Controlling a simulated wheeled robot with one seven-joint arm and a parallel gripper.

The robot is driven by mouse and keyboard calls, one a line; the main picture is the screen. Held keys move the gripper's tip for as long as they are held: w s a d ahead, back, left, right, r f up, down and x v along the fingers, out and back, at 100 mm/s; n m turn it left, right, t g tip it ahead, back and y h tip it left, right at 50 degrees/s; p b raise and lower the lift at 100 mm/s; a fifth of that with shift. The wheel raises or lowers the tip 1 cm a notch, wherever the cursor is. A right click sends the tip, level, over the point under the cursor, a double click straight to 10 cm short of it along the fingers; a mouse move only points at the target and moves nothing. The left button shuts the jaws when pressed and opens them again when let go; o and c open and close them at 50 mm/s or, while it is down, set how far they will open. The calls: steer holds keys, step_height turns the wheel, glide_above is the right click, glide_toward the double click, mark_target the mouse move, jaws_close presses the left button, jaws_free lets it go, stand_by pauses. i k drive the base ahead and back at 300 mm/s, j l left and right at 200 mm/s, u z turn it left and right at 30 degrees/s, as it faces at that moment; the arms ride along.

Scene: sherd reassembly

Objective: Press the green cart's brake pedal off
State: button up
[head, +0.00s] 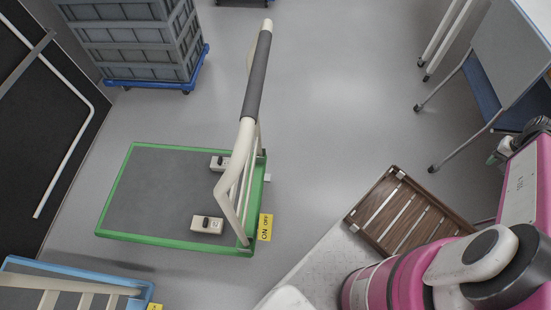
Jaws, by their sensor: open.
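The green cart (185,242) stands left of the middle, with a green rim, a grey deck and an upright cream handle (247,140) with a dark grey grip on its right side. A yellow label (265,227) reading "ON" and "OFF" sticks out at the cart's lower right edge. A small pale tab (267,177) shows farther up the same edge. I cannot tell which part is the brake pedal or how it is set. My pink arm is at the lower right, well apart from the cart; I cannot make out my gripper's fingers.
Two cream boxes with black tops lie on the deck, the nearer (206,225) and the farther (220,162). A blue-framed cart (75,267) is at lower left. Grey crates (130,40) stand on a blue dolly behind. A wooden slatted crate (405,212) is at right. Floor between is clear.

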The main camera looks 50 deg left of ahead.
mark_target(264, 226)
steer(key=k+l+u, duration=0.1)
steer(key=u, duration=0.4)
steer(key=k+l+u, duration=0.1)
steer(key=u, duration=0.35)
steer(key=k+u, duration=0.15)
steer(key=u, duration=0.35)
steer(key=k+u, duration=0.15)
steer(key=u, duration=0.3)
steer(key=k+u, duration=0.15)
steer(key=u, duration=0.35)
steer(key=k+j+u, duration=0.1)
steer(key=u, duration=0.35)
